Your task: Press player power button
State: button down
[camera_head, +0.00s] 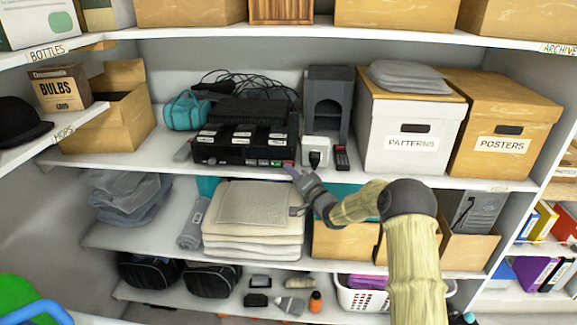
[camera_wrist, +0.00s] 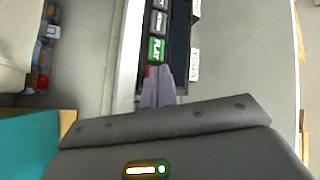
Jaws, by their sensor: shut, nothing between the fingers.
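The player (camera_head: 240,140) is a black box on the middle shelf, with white labels on top and a row of buttons along its front edge. In the wrist view the green PLAY button (camera_wrist: 156,49) lies in that row, with grey buttons beyond it. A red button (camera_wrist: 148,71) shows partly beside my fingertips, at the row's near end. My gripper (camera_head: 291,170) is shut and empty, its tips at the player's front right corner. In the wrist view my gripper (camera_wrist: 158,74) covers part of the red button; I cannot tell whether it touches.
A white power adapter (camera_head: 317,151) and a dark remote (camera_head: 342,158) stand right of the player. The white PATTERNS box (camera_head: 395,143) is further right. A teal bag (camera_head: 186,111) is to the left. Folded cloths (camera_head: 253,220) lie on the shelf below.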

jog(key=shift+w, duration=0.1)
dwell(0.4)
jog(key=shift+s, duration=0.8)
jog(key=s+b, duration=0.1)
jog(key=s, duration=0.4)
jog(key=shift+a, duration=0.1)
dwell(0.8)
